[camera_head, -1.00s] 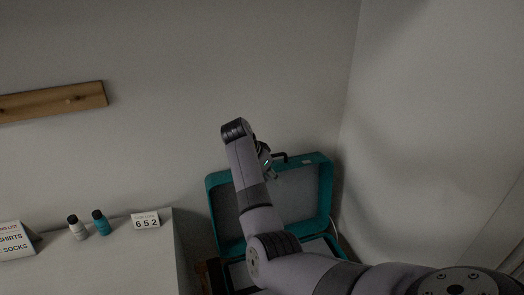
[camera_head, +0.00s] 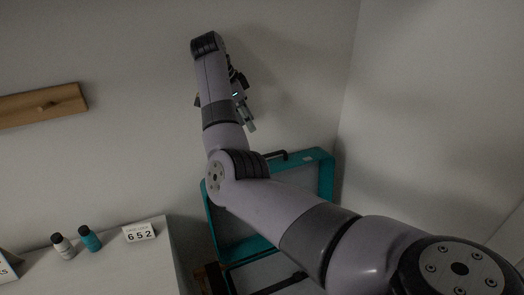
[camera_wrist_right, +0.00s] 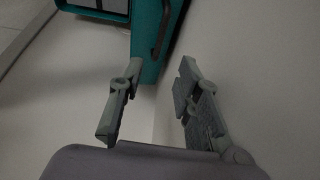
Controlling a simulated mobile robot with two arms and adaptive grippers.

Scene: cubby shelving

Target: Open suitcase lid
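The teal suitcase (camera_head: 326,180) stands in the corner with its lid raised, leaning back towards the wall. A dark handle (camera_head: 278,155) sits on the lid's top edge. My right arm crosses in front of the suitcase and hides much of it. My right gripper (camera_head: 249,118) is above the lid, apart from it. In the right wrist view the right gripper (camera_wrist_right: 155,100) has its fingers spread with nothing between them, and the teal lid edge (camera_wrist_right: 150,45) with its handle (camera_wrist_right: 162,35) lies beyond the fingertips. My left gripper is not in view.
A white cabinet (camera_head: 120,265) stands at the left with a white bottle (camera_head: 64,248), a teal bottle (camera_head: 90,240) and a number sign (camera_head: 139,232) on top. A wooden peg rail (camera_head: 40,106) is on the wall. Walls close in behind and right of the suitcase.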

